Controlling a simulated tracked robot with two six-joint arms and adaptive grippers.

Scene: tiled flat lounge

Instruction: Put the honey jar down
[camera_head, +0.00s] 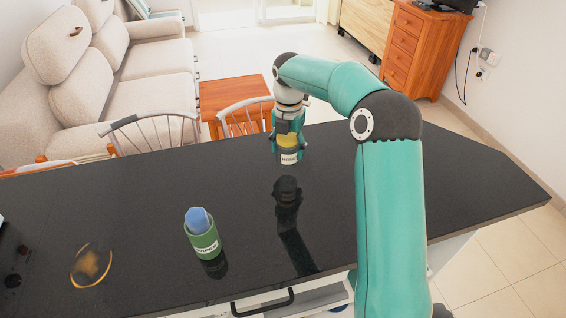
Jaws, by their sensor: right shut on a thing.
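The honey jar (289,158) is a small yellow jar with a white label. It is upright at the far side of the black counter (150,225). My right gripper (288,140) comes down from above and is shut on the jar, covering its top. A dark reflection of the jar and gripper shows below on the glossy top, apart from the jar, so it looks held above the surface; the height is hard to tell. My left gripper is not in view.
A green labelled container (204,243) with a blue thing (198,220) in its top stands at the front left. A round gold-rimmed thing (91,265) lies further left. Chairs (155,132) stand behind the counter. The counter right of my arm is clear.

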